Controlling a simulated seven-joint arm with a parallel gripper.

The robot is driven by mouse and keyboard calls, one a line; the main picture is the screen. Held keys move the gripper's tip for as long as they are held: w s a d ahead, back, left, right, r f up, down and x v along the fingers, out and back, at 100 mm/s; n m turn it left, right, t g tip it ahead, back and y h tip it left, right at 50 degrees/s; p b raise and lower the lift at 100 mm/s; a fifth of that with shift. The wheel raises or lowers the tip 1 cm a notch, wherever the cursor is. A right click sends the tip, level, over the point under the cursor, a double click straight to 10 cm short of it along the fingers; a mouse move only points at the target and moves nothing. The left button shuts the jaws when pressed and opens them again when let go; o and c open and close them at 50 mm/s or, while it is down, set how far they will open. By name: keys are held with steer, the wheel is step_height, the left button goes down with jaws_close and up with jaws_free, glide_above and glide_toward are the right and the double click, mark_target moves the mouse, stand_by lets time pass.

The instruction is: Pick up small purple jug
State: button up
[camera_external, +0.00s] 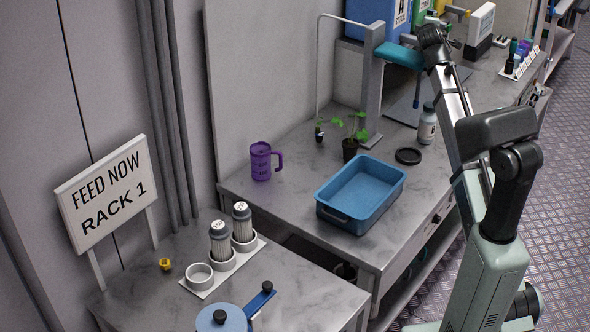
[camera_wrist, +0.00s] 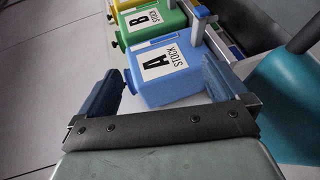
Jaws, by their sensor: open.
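The small purple jug (camera_external: 261,161) stands upright on the grey bench near its left edge, against the back wall. Its handle points right. It is not in the wrist view. My gripper (camera_wrist: 163,70) shows in the wrist view with its two blue fingers spread apart and nothing held between them. Beyond the fingers is a blue container marked STOCK A (camera_wrist: 170,65). In the external view my arm reaches toward the back of the bench, far to the right of the jug and above it. The fingers cannot be made out clearly there.
A blue tray (camera_external: 333,214) sits right of the jug. A potted seedling (camera_external: 350,148), a black ring (camera_external: 408,156) and a grey bottle (camera_external: 427,125) stand behind it. A teal-headed stand (camera_external: 372,85) rises close to my arm. A lower bench holds shakers (camera_external: 221,241).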

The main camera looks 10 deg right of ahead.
steer(key=s+a+r+m+g+y, duration=0.1)
steer(key=s+a+y, duration=0.3)
steer(key=a, duration=0.7)
steer(key=s+a+m+y, duration=0.1)
steer(key=s+a+y, duration=0.3)
steer(key=a, duration=0.7)
steer(key=m+g, duration=0.1)
steer(key=g, duration=0.9)
glide_above(260, 155)
steer(key=d, duration=0.4)
step_height(260, 155, down, 27)
steer(key=shift+g+y, duration=0.3)
steer(key=shift+y, duration=0.1)
steer(key=x, duration=0.7)
steer(key=shift+w+r, duration=0.1)
steer(key=shift+w, duration=0.1)
steer(key=shift+x, duration=3.2)
steer(key=shift+d, duration=0.1)
steer(key=c, duration=1.1)
